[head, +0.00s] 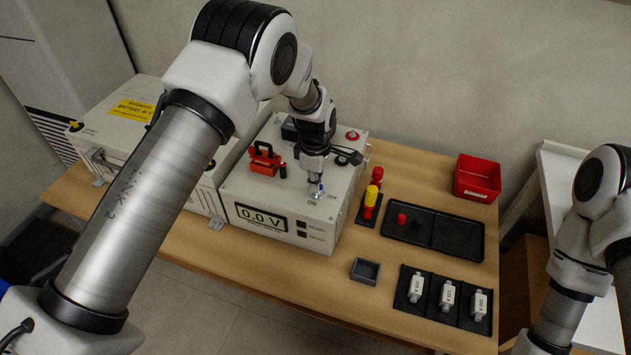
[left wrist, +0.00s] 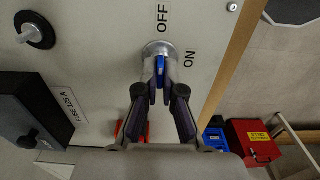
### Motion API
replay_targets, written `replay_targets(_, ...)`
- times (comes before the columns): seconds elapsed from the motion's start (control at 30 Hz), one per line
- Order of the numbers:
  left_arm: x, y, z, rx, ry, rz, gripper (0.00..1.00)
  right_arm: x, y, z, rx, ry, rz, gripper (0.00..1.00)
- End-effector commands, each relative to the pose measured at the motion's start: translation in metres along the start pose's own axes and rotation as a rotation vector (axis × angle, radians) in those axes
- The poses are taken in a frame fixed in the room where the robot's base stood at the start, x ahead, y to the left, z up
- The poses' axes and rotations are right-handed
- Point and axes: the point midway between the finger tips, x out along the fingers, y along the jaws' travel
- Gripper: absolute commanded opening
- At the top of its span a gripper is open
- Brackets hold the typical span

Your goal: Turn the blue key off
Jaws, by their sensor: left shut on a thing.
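The blue key (left wrist: 160,66) sits in a round metal lock on the light panel of the grey box (head: 247,190). In the left wrist view, the OFF label is above the lock and the ON label is to its right. My left gripper (left wrist: 160,92) is shut on the key, one finger on each side. In the head view my left gripper (head: 316,180) points down at the lock, and only a bit of blue shows between its fingers. I cannot tell surely which label the key points to. My right gripper is out of view; only its arm shows at the right edge.
The box's display (head: 262,218) reads 0.0 V. A black tray (head: 460,237), white fuses (head: 446,294), a small grey bin (head: 365,271) and a red bin (head: 478,180) lie right.

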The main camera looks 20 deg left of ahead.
Motion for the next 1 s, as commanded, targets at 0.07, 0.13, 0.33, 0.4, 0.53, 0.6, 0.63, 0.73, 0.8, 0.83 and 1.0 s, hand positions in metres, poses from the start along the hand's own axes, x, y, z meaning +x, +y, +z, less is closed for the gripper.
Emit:
replay_targets(0.07, 0.002, -0.001, 0.000, -0.002, 0.000, -0.004, 0.00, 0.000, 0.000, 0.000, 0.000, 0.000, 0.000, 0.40)
replay_targets(0.13, 0.002, -0.002, 0.000, -0.002, 0.000, -0.004, 0.00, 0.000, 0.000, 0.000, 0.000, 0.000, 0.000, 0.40)
replay_targets(0.33, 0.002, -0.002, 0.000, -0.002, 0.000, -0.004, 0.24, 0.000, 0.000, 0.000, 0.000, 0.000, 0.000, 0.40)
replay_targets(0.4, 0.002, -0.001, 0.000, -0.001, 0.000, -0.004, 0.31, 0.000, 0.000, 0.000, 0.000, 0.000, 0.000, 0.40)
replay_targets(0.53, 0.001, -0.001, 0.000, -0.001, 0.000, -0.002, 0.31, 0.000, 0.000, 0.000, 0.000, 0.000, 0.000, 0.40)
replay_targets(0.6, 0.001, -0.001, 0.000, -0.001, 0.000, -0.002, 0.31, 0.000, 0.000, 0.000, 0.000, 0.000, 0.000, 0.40)
replay_targets(0.63, 0.000, -0.001, 0.000, -0.001, 0.000, -0.002, 0.31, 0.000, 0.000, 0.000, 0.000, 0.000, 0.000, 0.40)
replay_targets(0.73, -0.006, 0.000, 0.000, 0.000, 0.000, 0.000, 0.31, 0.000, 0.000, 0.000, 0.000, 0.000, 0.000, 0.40)
replay_targets(0.8, -0.015, 0.001, 0.000, -0.001, 0.000, 0.002, 0.31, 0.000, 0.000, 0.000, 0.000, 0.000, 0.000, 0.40)
replay_targets(0.83, -0.021, 0.001, 0.000, -0.001, 0.000, 0.003, 0.31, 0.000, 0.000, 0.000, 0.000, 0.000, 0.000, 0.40)
replay_targets(1.0, -0.065, 0.001, 0.000, -0.001, 0.000, 0.003, 0.31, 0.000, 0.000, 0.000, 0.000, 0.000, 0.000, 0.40)
